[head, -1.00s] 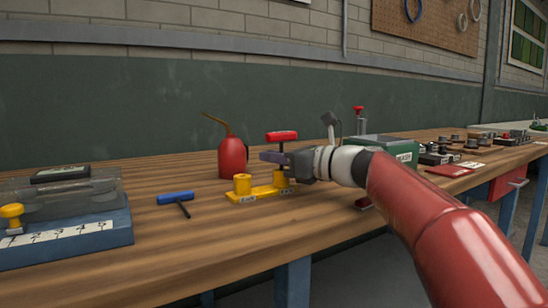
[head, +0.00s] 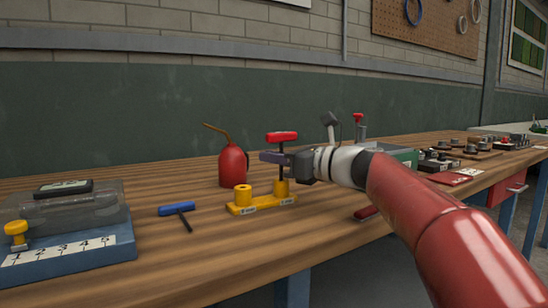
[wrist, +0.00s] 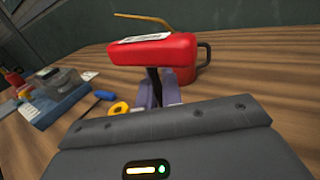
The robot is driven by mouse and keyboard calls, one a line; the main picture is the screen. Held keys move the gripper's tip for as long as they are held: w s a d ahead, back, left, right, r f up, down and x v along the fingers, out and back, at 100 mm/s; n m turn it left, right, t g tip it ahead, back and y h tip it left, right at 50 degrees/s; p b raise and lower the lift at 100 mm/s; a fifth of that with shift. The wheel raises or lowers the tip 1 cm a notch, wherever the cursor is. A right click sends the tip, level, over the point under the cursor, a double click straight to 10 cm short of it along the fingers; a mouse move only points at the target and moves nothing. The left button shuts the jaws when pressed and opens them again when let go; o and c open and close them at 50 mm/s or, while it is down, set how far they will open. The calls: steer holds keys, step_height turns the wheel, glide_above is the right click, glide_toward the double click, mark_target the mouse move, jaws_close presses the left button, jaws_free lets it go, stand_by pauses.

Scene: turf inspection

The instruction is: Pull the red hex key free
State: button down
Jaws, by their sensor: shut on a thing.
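The red hex key (head: 282,136) has a T-shaped red handle and a thin dark shaft. It stands upright over the right post of the yellow holder (head: 262,203). My gripper (head: 274,157) comes from the right and is shut on the shaft just below the handle. A stretch of shaft shows between my fingers and the post; I cannot tell whether its tip is still inside. In the wrist view the red handle (wrist: 150,50) lies across the top of my fingers (wrist: 160,92) and hides part of them.
A blue hex key (head: 177,209) lies left of the holder. A red oil can (head: 232,166) stands close behind. A blue box with a clear cover (head: 75,245) sits at the front left.

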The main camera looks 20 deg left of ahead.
steer(key=shift+r+p, duration=1.3)
steer(key=shift+p, duration=0.05)
step_height(320, 180, up, 5)
steer(key=p, duration=0.5)
